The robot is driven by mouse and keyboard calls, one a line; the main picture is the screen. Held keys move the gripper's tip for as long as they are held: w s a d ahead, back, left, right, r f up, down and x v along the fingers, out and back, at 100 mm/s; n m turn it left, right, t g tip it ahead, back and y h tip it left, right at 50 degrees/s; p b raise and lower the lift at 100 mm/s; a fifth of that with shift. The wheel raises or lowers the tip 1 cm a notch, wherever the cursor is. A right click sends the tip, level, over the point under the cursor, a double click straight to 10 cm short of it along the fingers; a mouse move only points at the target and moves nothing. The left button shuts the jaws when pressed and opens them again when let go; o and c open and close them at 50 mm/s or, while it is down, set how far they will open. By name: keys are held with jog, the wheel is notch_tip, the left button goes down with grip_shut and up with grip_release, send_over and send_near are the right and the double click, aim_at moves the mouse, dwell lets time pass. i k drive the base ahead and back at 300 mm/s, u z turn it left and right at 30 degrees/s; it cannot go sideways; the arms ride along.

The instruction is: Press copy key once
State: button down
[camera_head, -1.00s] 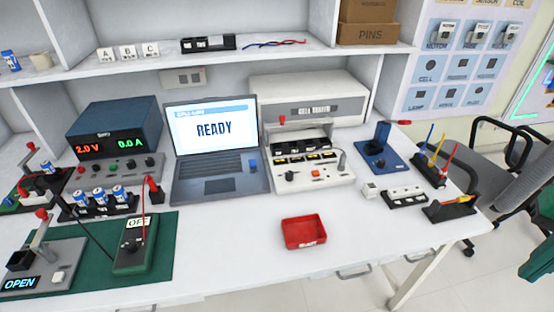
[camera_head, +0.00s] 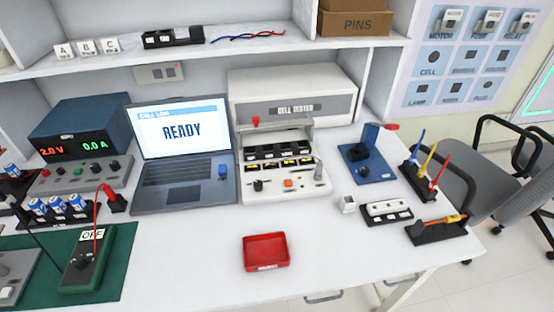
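An open laptop (camera_head: 184,175) stands on the white bench, left of the middle. Its screen (camera_head: 181,131) reads "READY" under a "CELL LOG" heading. A small blue block (camera_head: 222,172) sits at the right side of its keyboard deck. It may be the copy key, but no label on it can be read. My gripper is not in view, and nothing of my arm shows over the bench.
Right of the laptop stands the cell tester (camera_head: 286,165) with an orange button (camera_head: 289,183). A red tray (camera_head: 266,252) lies in front. A power supply (camera_head: 80,142) and a green meter (camera_head: 88,259) stand left. The bench front before the laptop is clear.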

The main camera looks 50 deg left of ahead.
aim_at(223, 167)
jog(key=z, duration=0.55)
jog(key=k, duration=1.8)
jog(key=u, duration=2.05)
jog(key=i, duration=1)
jog(key=z, duration=0.05)
